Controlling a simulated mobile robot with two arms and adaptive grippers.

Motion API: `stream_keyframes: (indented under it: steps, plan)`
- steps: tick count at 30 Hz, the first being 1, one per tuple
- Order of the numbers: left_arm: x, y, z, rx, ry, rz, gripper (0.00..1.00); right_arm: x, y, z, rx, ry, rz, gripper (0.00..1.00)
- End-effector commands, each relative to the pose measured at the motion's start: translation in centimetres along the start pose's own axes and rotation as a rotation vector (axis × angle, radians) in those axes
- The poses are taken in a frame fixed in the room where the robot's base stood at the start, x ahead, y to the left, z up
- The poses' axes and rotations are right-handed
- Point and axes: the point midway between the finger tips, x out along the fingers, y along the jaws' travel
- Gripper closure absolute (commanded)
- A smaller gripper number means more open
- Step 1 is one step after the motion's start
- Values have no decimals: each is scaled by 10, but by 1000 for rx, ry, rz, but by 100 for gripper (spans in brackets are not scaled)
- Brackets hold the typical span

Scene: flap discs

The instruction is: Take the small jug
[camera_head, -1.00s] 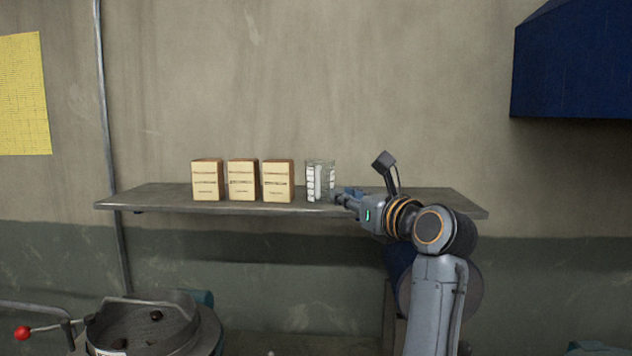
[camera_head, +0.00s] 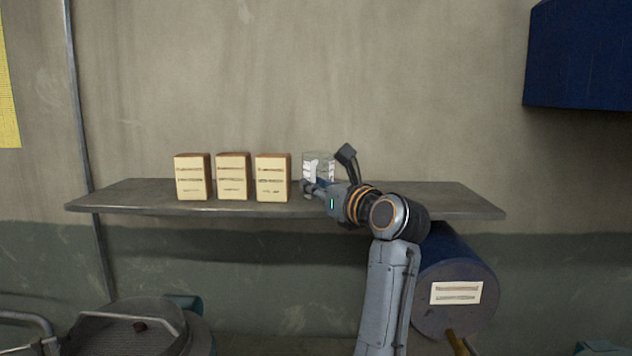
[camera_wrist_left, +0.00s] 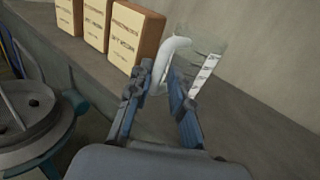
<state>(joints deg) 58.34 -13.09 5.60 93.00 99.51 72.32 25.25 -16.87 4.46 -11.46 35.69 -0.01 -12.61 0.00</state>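The small jug is a clear beaker (camera_head: 318,160) with white scale marks, standing on the shelf right of the cartons. In the left wrist view the jug (camera_wrist_left: 207,48) stands just beyond my fingertips, with its white curved handle (camera_wrist_left: 179,43) turned toward me. My left gripper (camera_head: 309,187) is at the jug's front, hiding its lower part in the head view. In the left wrist view my left gripper (camera_wrist_left: 162,76) is open, and the handle's lower part shows between its two fingers. I cannot tell whether they touch it. My right gripper is not in view.
Several similar-looking cartons stand left of the jug, the nearest carton (camera_head: 271,178) close beside it. The grey shelf (camera_head: 120,196) is bare at its right end. A blue drum (camera_head: 447,265) is below the shelf, and a round machine (camera_head: 140,330) stands at lower left.

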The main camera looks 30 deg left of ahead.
Motion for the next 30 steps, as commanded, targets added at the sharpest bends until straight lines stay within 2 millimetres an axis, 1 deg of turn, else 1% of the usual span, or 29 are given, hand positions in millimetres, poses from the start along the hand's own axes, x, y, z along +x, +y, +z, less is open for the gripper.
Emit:
stream_keyframes:
  steps: [1, 3, 9, 14, 17, 20, 22, 30]
  plan:
    - [-1, 0, 1, -1, -1, -1, 89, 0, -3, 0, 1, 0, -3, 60]
    - [-1, 0, 1, -1, -1, -1, 100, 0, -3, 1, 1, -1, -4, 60]
    - [-1, 0, 1, -1, -2, -1, 100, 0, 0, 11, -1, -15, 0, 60]
    - [0, 0, 1, -1, -1, 0, 100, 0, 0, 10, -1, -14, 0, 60]
    - [-1, 0, 5, -1, -1, -1, 100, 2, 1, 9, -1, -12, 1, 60]
    - [-1, 0, 15, -4, -2, -1, 100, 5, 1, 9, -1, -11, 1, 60]
    - [-1, 0, 26, -5, -2, -1, 100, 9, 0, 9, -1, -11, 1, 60]
    - [-2, 0, 78, -4, -3, -2, 100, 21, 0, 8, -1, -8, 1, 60]
